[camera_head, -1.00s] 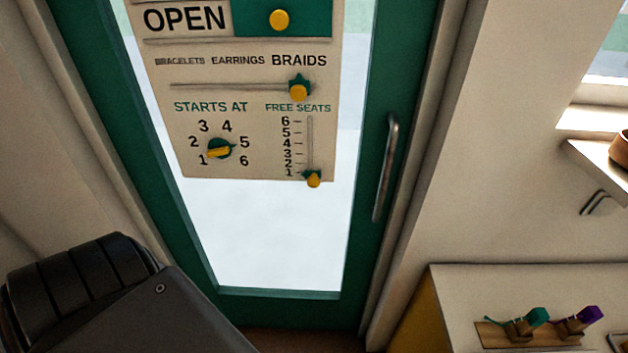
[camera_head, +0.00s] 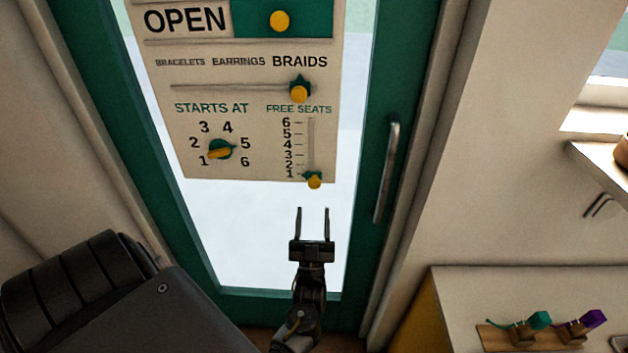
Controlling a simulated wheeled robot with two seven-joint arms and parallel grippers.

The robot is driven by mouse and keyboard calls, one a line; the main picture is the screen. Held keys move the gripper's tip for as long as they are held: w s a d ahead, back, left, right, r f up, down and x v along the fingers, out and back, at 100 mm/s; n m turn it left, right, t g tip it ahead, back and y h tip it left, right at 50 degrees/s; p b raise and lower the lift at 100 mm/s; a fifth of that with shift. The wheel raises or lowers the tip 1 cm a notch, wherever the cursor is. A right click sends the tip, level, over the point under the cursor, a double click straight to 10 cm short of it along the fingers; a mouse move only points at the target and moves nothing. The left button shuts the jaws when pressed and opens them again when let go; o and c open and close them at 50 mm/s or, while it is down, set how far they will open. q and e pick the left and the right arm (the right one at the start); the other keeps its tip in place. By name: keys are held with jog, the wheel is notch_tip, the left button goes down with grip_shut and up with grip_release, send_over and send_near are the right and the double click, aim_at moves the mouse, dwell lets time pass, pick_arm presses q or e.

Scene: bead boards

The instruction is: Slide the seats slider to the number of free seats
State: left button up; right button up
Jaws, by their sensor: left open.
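The sign board (camera_head: 262,135) hangs on the green-framed glass door. The seats slider (camera_head: 314,180) has a yellow knob on a green pointer and sits at the bottom of its vertical track, level with 1. The FREE SEATS scale (camera_head: 290,148) runs from 1 at the bottom to 6 at the top. My left gripper (camera_head: 313,211) is below the slider, its two fingers pointing up, apart and empty. It does not touch the knob in this view. My right gripper is not in view.
The board also has a yellow dial (camera_head: 220,150) under STARTS AT and a horizontal slider (camera_head: 299,90) at BRAIDS. A door handle (camera_head: 386,172) is at the right. A counter (camera_head: 470,285) with a wooden rack (camera_head: 515,336) stands at the lower right.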

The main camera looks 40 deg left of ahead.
aim_at(314, 185)
pick_arm(q)
jog(key=p+x, duration=0.3)
jog(key=x, duration=0.4)
jog(key=shift+w+a+r, duration=0.1)
jog(key=shift+w+r, duration=0.05)
jog(key=shift+r, duration=0.25)
jog(key=shift+w+a+r+p, duration=0.3)
jog(key=shift+w+p, duration=0.15)
grip_shut()
